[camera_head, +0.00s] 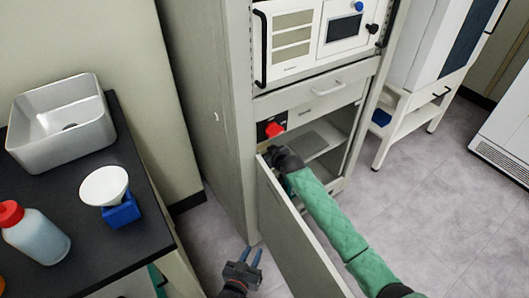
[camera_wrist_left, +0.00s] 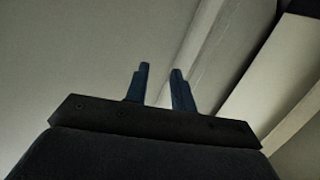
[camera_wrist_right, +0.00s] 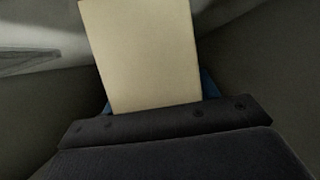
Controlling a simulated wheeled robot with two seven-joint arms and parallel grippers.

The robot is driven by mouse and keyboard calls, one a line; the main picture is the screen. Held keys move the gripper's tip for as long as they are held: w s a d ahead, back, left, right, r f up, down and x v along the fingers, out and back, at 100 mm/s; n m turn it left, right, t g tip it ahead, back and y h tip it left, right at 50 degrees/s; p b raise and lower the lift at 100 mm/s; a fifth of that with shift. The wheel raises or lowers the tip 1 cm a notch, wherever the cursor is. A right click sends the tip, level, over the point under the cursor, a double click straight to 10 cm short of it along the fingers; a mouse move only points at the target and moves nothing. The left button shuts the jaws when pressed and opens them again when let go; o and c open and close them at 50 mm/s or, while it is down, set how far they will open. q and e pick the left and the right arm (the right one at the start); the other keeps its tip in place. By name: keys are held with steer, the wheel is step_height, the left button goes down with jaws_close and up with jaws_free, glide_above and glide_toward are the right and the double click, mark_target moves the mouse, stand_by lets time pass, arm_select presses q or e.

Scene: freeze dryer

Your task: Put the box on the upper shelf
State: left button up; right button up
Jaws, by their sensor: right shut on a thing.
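A plain beige box (camera_wrist_right: 145,55) fills the middle of the right wrist view, between the blue fingers of my right gripper, which is shut on it. In the head view my right gripper (camera_head: 283,160) is at the top of the open cabinet door, by the lower compartment's opening. The box is hidden from the head view there. A grey shelf (camera_head: 312,146) shows inside that compartment; the rest of the interior is partly hidden by the door and arm. My left gripper (camera_head: 252,252) is open and empty, low beside the cabinet; its spread fingers also show in the left wrist view (camera_wrist_left: 158,85).
The open door (camera_head: 290,235) stands out from the cabinet between my two grippers. A red knob (camera_head: 274,130) sits just above the right gripper. A black bench (camera_head: 60,210) at left carries a sink, a bottle and a blue scale.

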steer(key=o, duration=1.1)
steer(key=shift+f, duration=0.1)
steer(key=shift+c, duration=0.2)
steer(key=shift+s+d+r, duration=0.25)
steer(key=shift+s, duration=0.05)
steer(key=v, duration=0.3)
steer(key=shift+p, duration=0.3)
arm_select(q)
steer(key=s+a+f+g+y, duration=0.1)
steer(key=s+f+g, duration=0.4)
steer(key=s+f, duration=0.4)
step_height(320, 180, down, 6)
steer(key=shift+r+g+p, duration=0.1)
steer(key=shift+g+p, duration=0.2)
steer(key=shift+p, duration=0.15)
arm_select(e)
steer(key=v, duration=0.8)
